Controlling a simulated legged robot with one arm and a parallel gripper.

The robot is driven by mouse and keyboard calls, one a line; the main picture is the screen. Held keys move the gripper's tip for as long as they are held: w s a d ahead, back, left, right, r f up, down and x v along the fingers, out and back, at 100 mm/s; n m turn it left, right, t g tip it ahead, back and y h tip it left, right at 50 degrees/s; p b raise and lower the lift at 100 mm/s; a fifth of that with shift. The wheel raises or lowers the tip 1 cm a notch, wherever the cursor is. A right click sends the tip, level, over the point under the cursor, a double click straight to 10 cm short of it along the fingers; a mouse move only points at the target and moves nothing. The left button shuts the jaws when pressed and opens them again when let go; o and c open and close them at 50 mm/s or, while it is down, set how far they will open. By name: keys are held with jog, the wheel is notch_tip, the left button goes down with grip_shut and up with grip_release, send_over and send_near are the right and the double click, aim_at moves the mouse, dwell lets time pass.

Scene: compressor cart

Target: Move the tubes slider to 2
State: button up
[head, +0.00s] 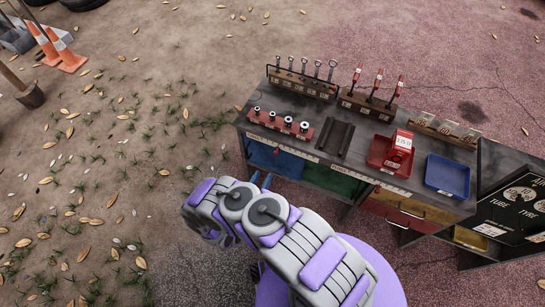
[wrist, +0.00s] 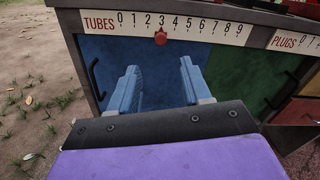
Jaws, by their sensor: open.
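The tubes slider is a red knob (wrist: 161,38) just under the white TUBES scale (wrist: 185,25) in the wrist view. It sits below the 3. The scale runs from 0 to 9 along the cart's front edge. My gripper (wrist: 159,68) is open, its two blue fingers apart with nothing between them. The fingertips are below the knob in the picture, one to each side, not visibly touching it. In the head view my gripper (head: 260,180) is at the cart's front left, by the blue panel (head: 280,161). I cannot make out the knob there.
A white PLUGS scale (wrist: 296,41) is at the right. Dark handles (wrist: 96,78) stand out from the front panels. The cart top (head: 345,140) carries tool racks, a red tray (head: 380,160) and a blue tray (head: 447,175). Open ground lies left of the cart.

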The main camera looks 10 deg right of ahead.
aim_at(275, 154)
jog(key=x, duration=1.1)
grip_shut()
dwell(0.4)
